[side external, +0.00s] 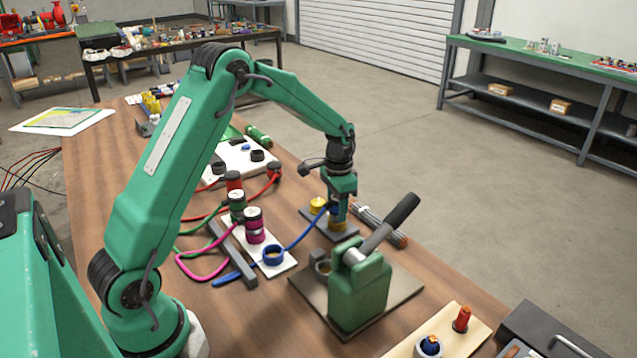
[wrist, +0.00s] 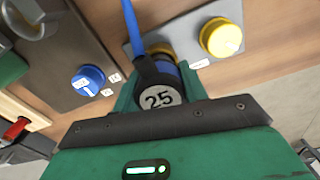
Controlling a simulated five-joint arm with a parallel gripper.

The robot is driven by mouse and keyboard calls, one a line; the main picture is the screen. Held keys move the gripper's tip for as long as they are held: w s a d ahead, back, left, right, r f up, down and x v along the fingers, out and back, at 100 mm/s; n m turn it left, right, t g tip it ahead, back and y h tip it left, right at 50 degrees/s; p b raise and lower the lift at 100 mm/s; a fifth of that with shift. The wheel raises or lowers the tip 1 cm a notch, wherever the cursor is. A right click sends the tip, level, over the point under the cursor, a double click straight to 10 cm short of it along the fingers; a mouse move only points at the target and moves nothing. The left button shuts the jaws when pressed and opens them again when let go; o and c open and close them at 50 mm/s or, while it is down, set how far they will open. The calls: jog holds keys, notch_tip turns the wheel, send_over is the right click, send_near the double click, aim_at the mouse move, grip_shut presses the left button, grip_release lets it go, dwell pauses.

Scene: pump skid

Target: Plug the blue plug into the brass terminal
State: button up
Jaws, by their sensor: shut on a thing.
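My gripper (side external: 341,203) is shut on the blue plug (side external: 336,212), which hangs below it. In the wrist view the plug's dark round end (wrist: 160,97) bears the number 25, and its blue cable (wrist: 130,20) runs away upward. The brass terminal (side external: 337,226) stands on a grey plate directly under the plug. In the wrist view this terminal (wrist: 160,48) is mostly hidden behind the plug. I cannot tell whether the plug touches it or is seated in it. A bright yellow terminal (side external: 317,204) stands beside it, clear in the wrist view (wrist: 221,37).
A blue knob (wrist: 88,79) shows in the wrist view. The blue cable crosses to a white board (side external: 285,264) with red, green and magenta plugs.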

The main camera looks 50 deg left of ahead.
jog(key=shift+f, duration=0.35)
dwell(0.3)
jog(key=o, duration=1.3)
jog(key=shift+c, duration=0.2)
jog(key=shift+r, duration=0.1)
notch_tip(320, 180, up, 7)
jog(key=shift+r, duration=0.3)
jog(key=shift+r, duration=0.1)
